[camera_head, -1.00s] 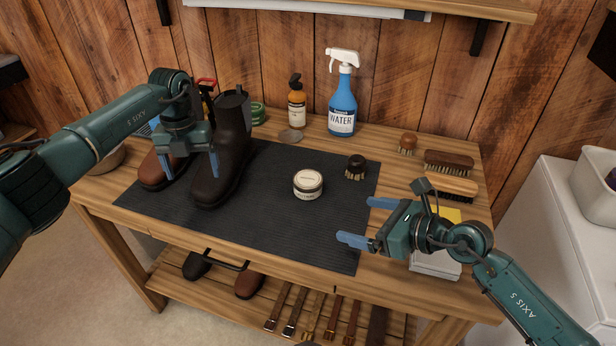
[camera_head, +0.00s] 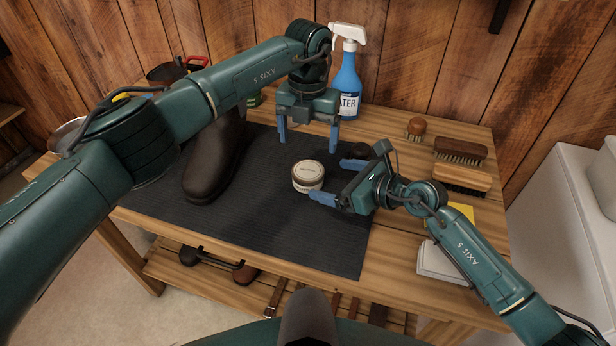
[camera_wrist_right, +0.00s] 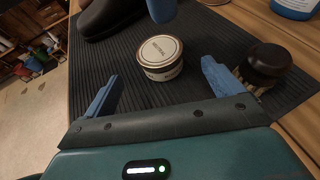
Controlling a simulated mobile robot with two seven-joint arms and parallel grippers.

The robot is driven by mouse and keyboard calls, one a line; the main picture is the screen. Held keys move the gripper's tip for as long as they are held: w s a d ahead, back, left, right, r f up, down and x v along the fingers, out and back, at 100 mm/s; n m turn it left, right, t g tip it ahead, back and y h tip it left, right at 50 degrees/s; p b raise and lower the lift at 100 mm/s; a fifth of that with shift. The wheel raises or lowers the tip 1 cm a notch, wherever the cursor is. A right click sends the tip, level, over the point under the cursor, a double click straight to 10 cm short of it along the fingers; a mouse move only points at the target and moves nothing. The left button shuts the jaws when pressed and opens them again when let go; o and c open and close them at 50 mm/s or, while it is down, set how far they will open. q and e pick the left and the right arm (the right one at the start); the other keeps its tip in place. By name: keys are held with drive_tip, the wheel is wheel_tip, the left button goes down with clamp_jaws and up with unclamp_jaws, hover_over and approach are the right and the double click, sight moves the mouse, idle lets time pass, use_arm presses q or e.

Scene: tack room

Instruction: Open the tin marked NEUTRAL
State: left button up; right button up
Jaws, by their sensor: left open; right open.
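The round tin (camera_head: 307,178) stands upright on the black mat, with a pale lid and a cream label. In the right wrist view the tin (camera_wrist_right: 160,58) shows a lid print that looks like NEUTRAL, with the lid seated on the body. My right gripper (camera_head: 338,180) is open and low over the mat, its blue fingers pointing at the tin from the right, just short of it. My left gripper (camera_head: 309,140) is open and empty, pointing down above the mat behind the tin. One blue left fingertip (camera_wrist_right: 161,10) shows behind the tin in the right wrist view.
A dark round brush (camera_wrist_right: 268,66) stands beside my right finger. A dark boot (camera_head: 215,160) is on the mat (camera_head: 270,235) at the left. The blue spray bottle (camera_head: 347,85) stands behind my left gripper. Brushes (camera_head: 460,150) lie at the right. The mat's front is clear.

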sight(318, 176)
drive_tip(key=shift+x, duration=3.05)
